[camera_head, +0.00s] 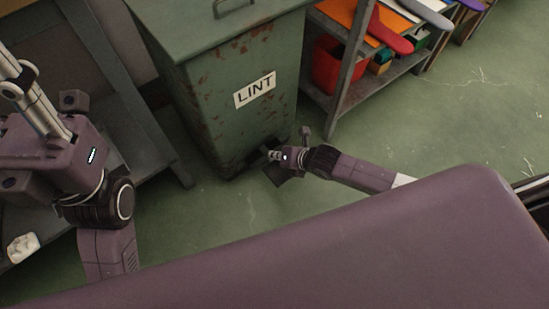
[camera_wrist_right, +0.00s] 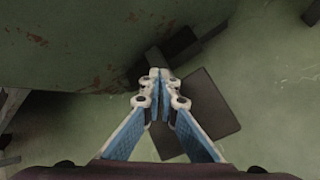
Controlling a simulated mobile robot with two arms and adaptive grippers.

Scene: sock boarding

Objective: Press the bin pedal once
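The bin (camera_head: 215,95) is a rusty green metal box with a white LINT label (camera_head: 255,90), and its lid (camera_head: 205,25) is down. The pedal (camera_head: 283,174) is a dark flat plate at the bin's foot; it also shows in the right wrist view (camera_wrist_right: 207,108). My right gripper (camera_head: 272,155) is over the pedal, close to the bin's front. In the right wrist view its blue-padded fingertips (camera_wrist_right: 159,76) meet with nothing between them, and they hide part of the pedal. I cannot tell whether they touch it. My left arm is at the left, but its gripper is out of view.
A metal shelf (camera_head: 345,75) with a red bin (camera_head: 328,65) and colored flat boards stands right of the lint bin. A grey bench frame (camera_head: 130,95) is at the left. Green floor (camera_head: 470,100) is clear at the right.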

